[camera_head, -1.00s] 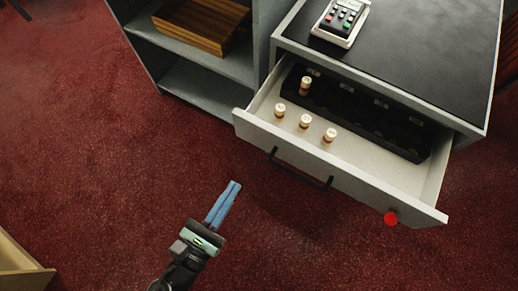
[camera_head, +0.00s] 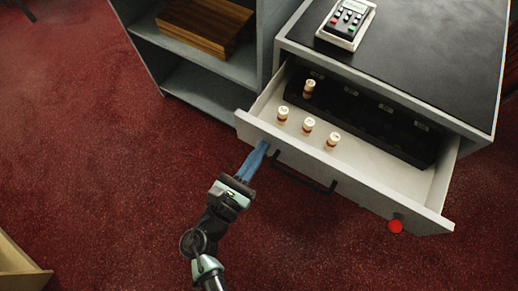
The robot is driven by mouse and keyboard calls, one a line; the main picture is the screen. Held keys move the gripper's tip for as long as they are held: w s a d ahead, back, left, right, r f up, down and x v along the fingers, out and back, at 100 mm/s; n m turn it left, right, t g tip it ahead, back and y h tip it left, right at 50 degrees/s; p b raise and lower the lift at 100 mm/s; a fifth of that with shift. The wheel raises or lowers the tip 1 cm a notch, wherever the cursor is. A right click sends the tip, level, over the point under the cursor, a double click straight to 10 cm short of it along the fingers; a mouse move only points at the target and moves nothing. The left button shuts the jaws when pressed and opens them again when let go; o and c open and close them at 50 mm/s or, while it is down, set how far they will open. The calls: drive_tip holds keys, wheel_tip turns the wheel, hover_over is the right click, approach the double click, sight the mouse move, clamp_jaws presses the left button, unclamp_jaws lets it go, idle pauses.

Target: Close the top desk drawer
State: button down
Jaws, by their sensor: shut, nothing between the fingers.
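The top desk drawer (camera_head: 347,182) is pulled out from the desk (camera_head: 424,65). My gripper (camera_head: 262,147) is shut and empty. Its blue fingertips are at the left part of the drawer front, left of the handle. I cannot tell whether they touch the front. Inside the drawer, several small white-and-orange bottles (camera_head: 308,126) stand near a black divided tray (camera_head: 375,119).
A calculator-like keypad device (camera_head: 346,22) lies on the dark desktop. A grey shelf unit (camera_head: 213,62) with a wooden box (camera_head: 207,27) stands to the left. A wooden edge (camera_head: 18,270) shows at the lower left. The red carpet in front is clear.

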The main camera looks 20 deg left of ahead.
drive_tip(key=shift+w, duration=0.1)
drive_tip(key=b+x, duration=0.5)
drive_tip(key=x, duration=1.6)
drive_tip(key=shift+d+f, duration=0.1)
drive_tip(key=shift+f, duration=0.05)
drive_tip(key=shift+w+r, duration=0.25)
drive_tip(key=shift+r, duration=0.1)
drive_tip(key=shift+d, duration=0.1)
